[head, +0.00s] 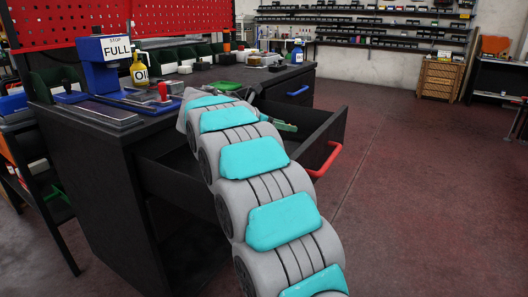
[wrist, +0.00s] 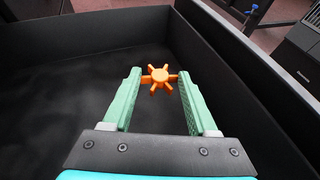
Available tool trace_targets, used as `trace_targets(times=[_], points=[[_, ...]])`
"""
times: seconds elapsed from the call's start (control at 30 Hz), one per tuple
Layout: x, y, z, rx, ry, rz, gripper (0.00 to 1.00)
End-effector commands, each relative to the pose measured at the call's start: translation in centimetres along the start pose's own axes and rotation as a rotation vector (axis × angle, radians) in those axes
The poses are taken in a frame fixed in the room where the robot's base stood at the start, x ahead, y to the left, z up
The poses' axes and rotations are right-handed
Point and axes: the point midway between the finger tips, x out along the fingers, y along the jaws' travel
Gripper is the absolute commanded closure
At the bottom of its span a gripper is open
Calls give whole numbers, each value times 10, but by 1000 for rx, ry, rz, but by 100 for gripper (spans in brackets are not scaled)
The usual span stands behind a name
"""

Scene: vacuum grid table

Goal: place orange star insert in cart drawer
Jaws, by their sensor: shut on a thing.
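The orange star insert (wrist: 159,77) shows in the wrist view, held between the tips of the two green fingers of my gripper (wrist: 159,80). My gripper is shut on it. The cart drawer (wrist: 60,92) is pulled open, black and deep, and the insert is over its inside. I cannot tell how far the insert is above the drawer floor. In the head view, my gripper (head: 286,127) shows partly at the open drawer (head: 335,133), mostly behind my arm; the insert is hidden there.
The drawer has a red handle (head: 325,160) on its front. Open floor (head: 430,190) lies to the right.

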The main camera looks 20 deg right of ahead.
Motion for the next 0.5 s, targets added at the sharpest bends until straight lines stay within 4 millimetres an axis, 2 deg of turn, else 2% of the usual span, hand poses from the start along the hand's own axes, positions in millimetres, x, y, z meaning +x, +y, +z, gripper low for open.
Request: trace_targets(times=[0.03,0.1,0.27,0.5], points=[[4,0,-11,-6,2,-2,100],[8,0,-20,-4,1,-2,100],[12,0,-32,-1,0,-2,100],[24,-1,-63,-5,0,-3,100]])
